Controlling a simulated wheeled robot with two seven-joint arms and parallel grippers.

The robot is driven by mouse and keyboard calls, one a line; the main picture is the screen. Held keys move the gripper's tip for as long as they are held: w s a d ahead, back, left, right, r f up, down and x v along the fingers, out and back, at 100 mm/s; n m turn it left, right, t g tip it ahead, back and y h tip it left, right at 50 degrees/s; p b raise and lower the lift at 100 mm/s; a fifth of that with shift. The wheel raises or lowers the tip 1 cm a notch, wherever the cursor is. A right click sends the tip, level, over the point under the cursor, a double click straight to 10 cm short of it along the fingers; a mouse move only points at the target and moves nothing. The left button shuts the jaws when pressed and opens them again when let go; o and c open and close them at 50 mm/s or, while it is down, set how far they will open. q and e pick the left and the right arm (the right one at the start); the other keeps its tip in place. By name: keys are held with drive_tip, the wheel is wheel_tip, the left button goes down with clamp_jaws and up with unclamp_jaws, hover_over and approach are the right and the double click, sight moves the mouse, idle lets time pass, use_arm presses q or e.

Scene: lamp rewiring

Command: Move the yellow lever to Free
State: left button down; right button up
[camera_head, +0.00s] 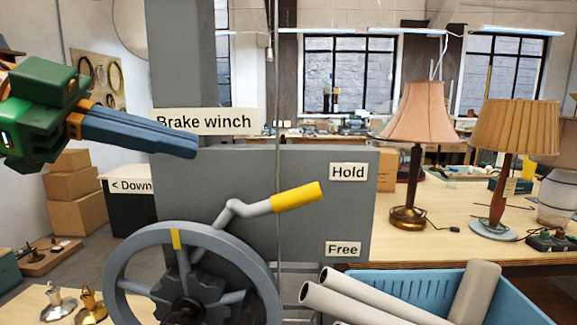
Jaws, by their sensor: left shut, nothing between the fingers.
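The yellow lever (297,196) is a yellow grip on a bent grey rod, in front of a grey panel (270,165). It points right and slightly up, its tip just below and left of the "Hold" label (348,172). The "Free" label (343,249) is lower on the same panel. My left gripper (190,146) comes in from the left with its blue fingers shut and empty. In the picture it is up and left of the lever, apart from it. My right gripper is not in view.
A grey handwheel (118,273) with a yellow mark stands below left of the lever. A vertical cable (277,90) passes by the panel. A blue crate (520,300) with pale tubes is at lower right. Lamps (415,120) stand on the wooden table at right.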

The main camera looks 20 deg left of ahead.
use_arm(q)
approach(300, 190)
wheel_tip(300, 190, up, 3)
drive_tip(key=s+d, duration=0.2)
drive_tip(key=w+f, duration=0.1)
drive_tip(key=w+d+f, duration=0.1)
drive_tip(key=w, duration=0.1)
drive_tip(key=w+d+f, duration=0.1)
drive_tip(key=w+f, duration=0.1)
drive_tip(key=shift+d, duration=0.2)
drive_tip(key=shift+w+f, duration=0.2)
drive_tip(key=shift+f, duration=0.2)
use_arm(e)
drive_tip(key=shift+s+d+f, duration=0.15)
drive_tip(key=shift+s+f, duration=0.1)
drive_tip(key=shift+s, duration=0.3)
use_arm(q)
drive_tip(key=shift+w, duration=0.1)
